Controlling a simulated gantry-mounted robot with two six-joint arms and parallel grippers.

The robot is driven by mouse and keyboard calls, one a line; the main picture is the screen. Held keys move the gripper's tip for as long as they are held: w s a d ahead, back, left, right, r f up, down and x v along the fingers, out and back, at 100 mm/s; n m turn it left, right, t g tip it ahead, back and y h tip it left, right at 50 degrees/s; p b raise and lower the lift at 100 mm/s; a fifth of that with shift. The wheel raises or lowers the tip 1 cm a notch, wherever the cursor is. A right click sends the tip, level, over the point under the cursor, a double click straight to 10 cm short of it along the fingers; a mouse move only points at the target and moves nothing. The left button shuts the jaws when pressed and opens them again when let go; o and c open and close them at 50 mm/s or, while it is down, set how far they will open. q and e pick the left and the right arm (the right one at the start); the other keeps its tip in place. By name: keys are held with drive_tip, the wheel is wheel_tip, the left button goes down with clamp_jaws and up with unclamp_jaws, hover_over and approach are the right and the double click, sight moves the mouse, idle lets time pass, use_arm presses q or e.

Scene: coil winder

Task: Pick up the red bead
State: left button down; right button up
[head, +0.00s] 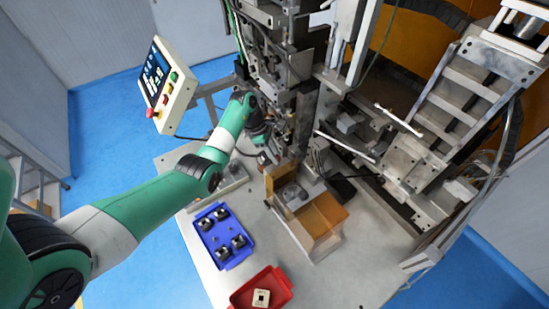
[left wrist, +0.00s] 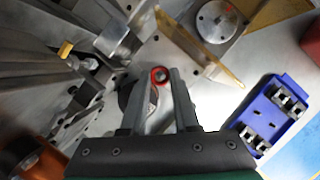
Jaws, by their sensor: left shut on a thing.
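The red bead (left wrist: 159,76) shows in the left wrist view as a small red ring with a pale centre. It sits between the fingertips of my left gripper (left wrist: 162,82), which is shut on it. Part of the bead's lower side is hidden by the fingers. In the head view my left gripper (head: 262,138) is beside the front of the coil winder (head: 305,110), and the bead cannot be made out there. My right gripper is in neither view.
A blue tray (head: 222,233) with several dark metal parts lies on the table, and a red bin (head: 240,296) holding a pale part is at its front. A tan open box (head: 322,218) stands right of the tray. A control panel (head: 167,85) is at left.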

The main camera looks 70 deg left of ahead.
use_arm(q)
drive_tip(key=s+d+r+p, duration=0.9)
drive_tip(key=s+r+p, duration=0.1)
drive_tip(key=p, duration=0.4)
drive_tip(key=shift+s+r, duration=0.15)
drive_tip(key=shift+s, duration=0.15)
